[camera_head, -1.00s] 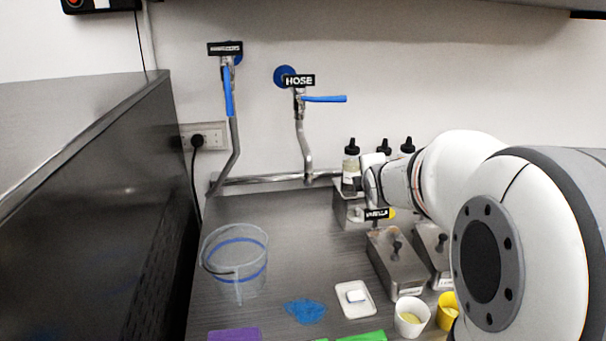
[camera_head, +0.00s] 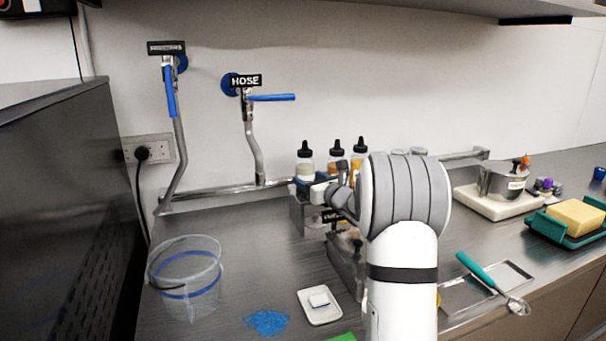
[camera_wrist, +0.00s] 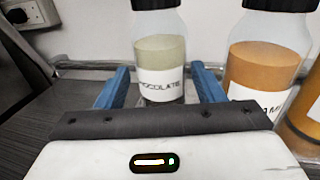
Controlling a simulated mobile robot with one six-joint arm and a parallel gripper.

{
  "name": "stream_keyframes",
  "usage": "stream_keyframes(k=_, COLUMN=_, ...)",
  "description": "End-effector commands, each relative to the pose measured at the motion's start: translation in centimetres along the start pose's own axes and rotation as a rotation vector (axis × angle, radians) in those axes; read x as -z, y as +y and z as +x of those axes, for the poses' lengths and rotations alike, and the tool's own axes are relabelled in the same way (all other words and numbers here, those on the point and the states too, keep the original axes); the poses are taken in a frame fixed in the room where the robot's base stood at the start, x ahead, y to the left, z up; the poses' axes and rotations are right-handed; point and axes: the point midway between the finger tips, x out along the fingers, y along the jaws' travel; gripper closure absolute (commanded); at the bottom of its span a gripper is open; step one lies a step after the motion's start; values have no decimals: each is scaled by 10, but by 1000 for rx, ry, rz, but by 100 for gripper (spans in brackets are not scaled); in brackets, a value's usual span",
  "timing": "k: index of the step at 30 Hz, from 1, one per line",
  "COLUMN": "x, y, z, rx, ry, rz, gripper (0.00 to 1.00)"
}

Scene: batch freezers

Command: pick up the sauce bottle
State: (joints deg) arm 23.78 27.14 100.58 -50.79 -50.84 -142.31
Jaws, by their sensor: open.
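Several clear sauce bottles with black caps stand in a row in a metal rack (camera_head: 305,215) against the back wall. The leftmost bottle (camera_head: 305,165) holds a pale sauce, and its label in the wrist view (camera_wrist: 161,82) reads as chocolate. Beside it is an orange-brown sauce bottle (camera_head: 336,157), also in the wrist view (camera_wrist: 262,75), and another amber one (camera_head: 360,152). My gripper (camera_wrist: 163,84) is open, its blue fingers on either side of the pale bottle's lower part. I cannot tell whether they touch it. My arm partly hides the rack in the head view.
A clear bucket (camera_head: 186,285), a blue cloth-like patch (camera_head: 266,322) and a small white dish (camera_head: 320,308) are on the counter. A steel pot (camera_head: 502,182), teal tray (camera_head: 545,230) and scoop (camera_head: 490,283) are at right. Pipes with blue-handled valves (camera_head: 271,97) are behind.

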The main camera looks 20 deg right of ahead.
Motion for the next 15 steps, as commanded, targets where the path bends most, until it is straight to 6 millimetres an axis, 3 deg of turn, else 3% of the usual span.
stream_keyframes(k=6, x=-1, y=-2, z=32, rx=0, ry=1, rz=1, gripper=38)
stream_keyframes(k=15, x=0, y=-2, z=39, rx=2, ry=1, rz=2, gripper=38)
